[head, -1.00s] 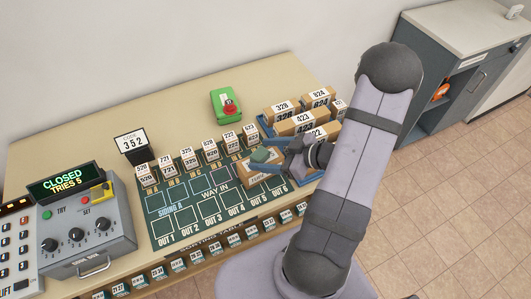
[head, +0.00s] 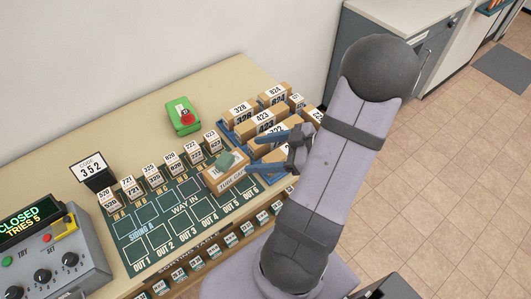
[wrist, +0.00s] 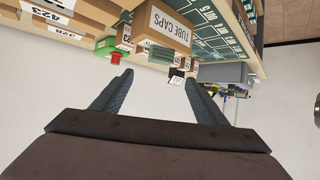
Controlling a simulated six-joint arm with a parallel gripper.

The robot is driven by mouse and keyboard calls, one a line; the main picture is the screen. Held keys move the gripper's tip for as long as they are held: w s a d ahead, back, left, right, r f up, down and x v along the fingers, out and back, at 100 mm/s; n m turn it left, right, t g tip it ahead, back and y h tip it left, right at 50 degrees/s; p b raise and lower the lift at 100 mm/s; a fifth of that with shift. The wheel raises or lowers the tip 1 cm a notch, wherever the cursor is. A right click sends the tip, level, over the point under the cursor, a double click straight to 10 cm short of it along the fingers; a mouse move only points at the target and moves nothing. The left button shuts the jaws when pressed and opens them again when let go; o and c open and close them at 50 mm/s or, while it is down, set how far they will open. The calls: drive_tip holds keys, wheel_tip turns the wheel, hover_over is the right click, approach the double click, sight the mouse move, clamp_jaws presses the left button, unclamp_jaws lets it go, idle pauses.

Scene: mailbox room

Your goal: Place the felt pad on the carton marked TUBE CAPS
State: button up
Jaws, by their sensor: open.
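The carton marked TUBE CAPS (head: 228,182) stands on the sorting table, toward the right end of the green mat. The green felt pad (head: 227,160) rests on the carton's top in the head view, somewhat tilted to the carton's edges. My gripper (head: 266,152) is open and empty, just right of the carton and apart from the pad. In the wrist view the scene is upside down: the carton (wrist: 168,24) shows its label beyond my open fingers (wrist: 158,80), with a green patch, seemingly the pad (wrist: 160,50), at its top side.
Several labelled boxes (head: 262,122) stand on a blue tray behind and right of my gripper. A row of small numbered boxes (head: 172,162) lines the mat's back edge. A green box with a red button (head: 184,115) stands behind them. The mat's left part (head: 150,235) is clear.

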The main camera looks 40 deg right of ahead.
drive_tip(key=w+d+m+h, duration=0.3)
drive_tip(key=w+d+h, duration=0.3)
drive_tip(key=w+h, duration=0.3)
drive_tip(key=s+a+m+g, duration=0.2)
drive_tip(key=s+a+g, duration=0.2)
drive_tip(key=s+a, duration=0.3)
drive_tip(key=s+a+f+m+g+y, duration=0.1)
drive_tip(key=s+a+m+g, duration=0.2)
drive_tip(key=a, duration=1)
drive_tip(key=s+g, duration=0.2)
drive_tip(key=s, duration=0.3)
drive_tip(key=shift+f, duration=0.2)
